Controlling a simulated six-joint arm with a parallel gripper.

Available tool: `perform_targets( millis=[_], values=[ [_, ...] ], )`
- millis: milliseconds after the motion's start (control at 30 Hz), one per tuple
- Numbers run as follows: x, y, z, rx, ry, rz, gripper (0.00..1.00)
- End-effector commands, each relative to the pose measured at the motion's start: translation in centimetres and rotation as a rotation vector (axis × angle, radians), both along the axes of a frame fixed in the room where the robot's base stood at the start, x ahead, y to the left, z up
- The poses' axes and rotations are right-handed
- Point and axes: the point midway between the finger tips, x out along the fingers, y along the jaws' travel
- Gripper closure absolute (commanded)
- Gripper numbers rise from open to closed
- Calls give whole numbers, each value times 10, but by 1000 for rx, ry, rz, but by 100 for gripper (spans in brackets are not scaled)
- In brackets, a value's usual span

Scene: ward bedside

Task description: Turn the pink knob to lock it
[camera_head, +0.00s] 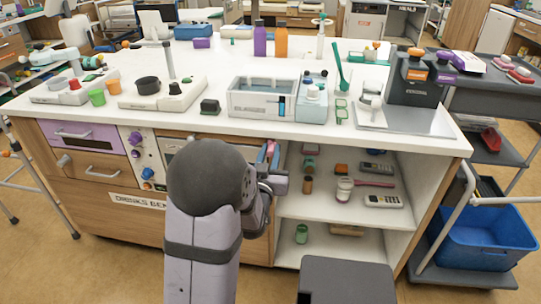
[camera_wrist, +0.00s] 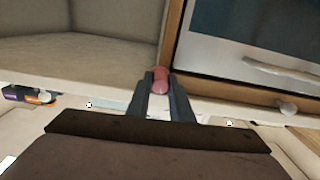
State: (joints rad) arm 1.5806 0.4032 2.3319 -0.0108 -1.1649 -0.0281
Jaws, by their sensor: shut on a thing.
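The pink knob (camera_wrist: 161,77) is between the two fingers of my gripper (camera_wrist: 160,88) in the wrist view. The fingers are shut on it from both sides, and only its rounded end and part of its body show. In the head view my gripper (camera_head: 271,168) is at the front of the white-topped bench, just under the counter edge, beside the open shelves. A small pink patch shows there by the fingers, too small to read the knob's angle. My arm hides part of the bench front. No lock mark is visible.
Open shelves (camera_head: 340,215) with small items lie right of my gripper. A dark appliance door with a pale handle (camera_wrist: 280,70) is close at the right in the wrist view. The counter (camera_head: 225,125) above holds a white bath (camera_head: 262,104). A dark trolley (camera_head: 500,95) stands at right.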

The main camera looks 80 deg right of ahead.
Motion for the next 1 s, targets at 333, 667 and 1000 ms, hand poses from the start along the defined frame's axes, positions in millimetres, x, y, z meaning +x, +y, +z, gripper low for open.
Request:
perform_targets(
  millis=[333, 667, 1000],
  values=[
    [1, 0, -2, 1, 288, 0, 100],
    [1, 0, -2, 2, 459, 0, 100],
    [1, 0, -1, 3, 500, 0, 100]
  ],
)
